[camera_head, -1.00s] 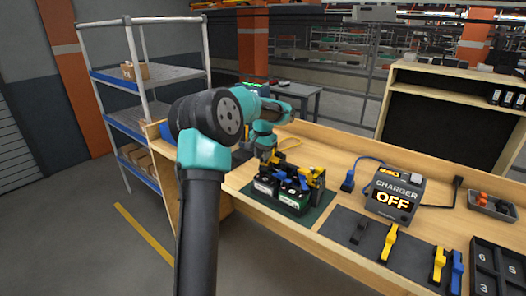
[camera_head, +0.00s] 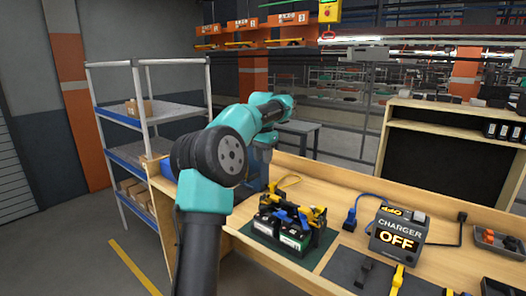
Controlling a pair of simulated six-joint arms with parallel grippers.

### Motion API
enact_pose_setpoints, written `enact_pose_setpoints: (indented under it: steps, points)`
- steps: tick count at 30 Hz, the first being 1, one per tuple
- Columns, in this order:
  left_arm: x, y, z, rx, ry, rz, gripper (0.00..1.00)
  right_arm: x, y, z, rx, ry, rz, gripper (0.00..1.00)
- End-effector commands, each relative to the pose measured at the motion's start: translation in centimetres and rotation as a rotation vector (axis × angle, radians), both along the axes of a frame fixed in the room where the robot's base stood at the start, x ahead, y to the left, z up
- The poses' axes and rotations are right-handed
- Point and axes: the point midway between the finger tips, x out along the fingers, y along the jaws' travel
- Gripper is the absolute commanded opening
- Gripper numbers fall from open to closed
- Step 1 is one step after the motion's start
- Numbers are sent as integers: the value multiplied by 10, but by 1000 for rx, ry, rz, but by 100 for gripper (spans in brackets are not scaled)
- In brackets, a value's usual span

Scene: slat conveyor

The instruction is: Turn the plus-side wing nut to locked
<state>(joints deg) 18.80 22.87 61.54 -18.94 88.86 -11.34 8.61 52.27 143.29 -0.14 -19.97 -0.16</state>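A battery with a dark case and green-and-white label (camera_head: 292,238) stands on a green mat (camera_head: 323,251) near the bench's front edge. Blue and yellow clamps (camera_head: 303,215) sit on its top. The plus-side wing nut is too small to make out among them. My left arm reaches over the bench from the lower left. Its wrist points down, with the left gripper (camera_head: 259,183) behind and left of the battery. My forearm partly hides it, and its fingers cannot be read as open or shut. My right gripper is out of view.
A charger reading OFF (camera_head: 398,236) stands right of the battery, with a blue-cabled plug (camera_head: 350,222) nearby. A dark mat (camera_head: 345,268) with a yellow clamp (camera_head: 398,280) lies in front. A small parts tray (camera_head: 500,243) is far right. Bare wood lies behind the battery.

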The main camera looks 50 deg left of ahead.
Motion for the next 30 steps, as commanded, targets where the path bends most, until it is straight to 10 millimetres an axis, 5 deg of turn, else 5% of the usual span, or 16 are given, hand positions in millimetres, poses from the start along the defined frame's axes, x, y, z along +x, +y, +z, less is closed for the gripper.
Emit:
enact_pose_setpoints:
  steps: [7, 23, 30]
  points:
    - [0, 0, 20, 0, 1, 0, 33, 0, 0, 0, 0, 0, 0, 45]
    - [0, 1, 21, 1, 0, 3, 33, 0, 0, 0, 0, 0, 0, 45]
    - [-1, 44, -10, 63, -39, 94, 33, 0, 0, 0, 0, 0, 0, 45]
